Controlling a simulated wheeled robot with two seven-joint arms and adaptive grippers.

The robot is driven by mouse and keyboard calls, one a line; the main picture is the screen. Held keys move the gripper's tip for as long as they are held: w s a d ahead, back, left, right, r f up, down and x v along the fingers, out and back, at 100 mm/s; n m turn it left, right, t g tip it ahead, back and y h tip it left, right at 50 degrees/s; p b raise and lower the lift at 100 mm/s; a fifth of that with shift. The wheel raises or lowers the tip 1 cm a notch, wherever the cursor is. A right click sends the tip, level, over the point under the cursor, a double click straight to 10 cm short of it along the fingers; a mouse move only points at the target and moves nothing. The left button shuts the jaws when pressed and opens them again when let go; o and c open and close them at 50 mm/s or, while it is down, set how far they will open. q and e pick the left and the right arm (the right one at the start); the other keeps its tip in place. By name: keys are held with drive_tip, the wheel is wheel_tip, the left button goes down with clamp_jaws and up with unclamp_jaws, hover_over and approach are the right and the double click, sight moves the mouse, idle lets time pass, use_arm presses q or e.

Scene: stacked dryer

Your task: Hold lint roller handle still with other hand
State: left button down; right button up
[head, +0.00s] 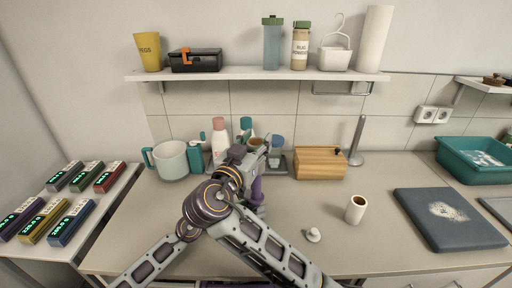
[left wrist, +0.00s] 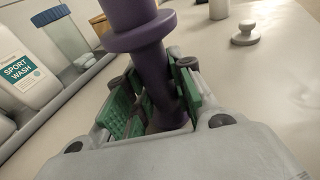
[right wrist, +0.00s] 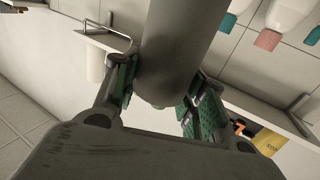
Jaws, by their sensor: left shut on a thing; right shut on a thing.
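The purple lint roller handle (left wrist: 145,55) has a wide collar and stands between the green-padded fingers of my left gripper (left wrist: 150,112), which is shut on it. In the head view part of the handle (head: 257,189) shows upright above the counter, beside my arms. My right gripper (right wrist: 160,98) is shut on a thick dark grey cylinder (right wrist: 175,45). In the head view my right gripper (head: 256,146) is above the left one. My arms hide much of where the cylinder and handle meet, so I cannot tell whether they are joined.
A white roll with a brown core (head: 355,210) and a small white knob (head: 313,235) stand on the counter to the right. Bottles (head: 219,140) and a grey-white pot (head: 172,160) are behind. A wooden box (head: 320,163) and dark mat (head: 449,218) are farther right. The front right counter is clear.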

drive_tip(key=shift+r, duration=1.15)
use_arm(q)
drive_tip(key=c, duration=1.5)
unclamp_jaws()
drive_tip(key=o, duration=1.2)
drive_tip(key=shift+o, duration=0.2)
drive_tip(key=shift+o, duration=1.3)
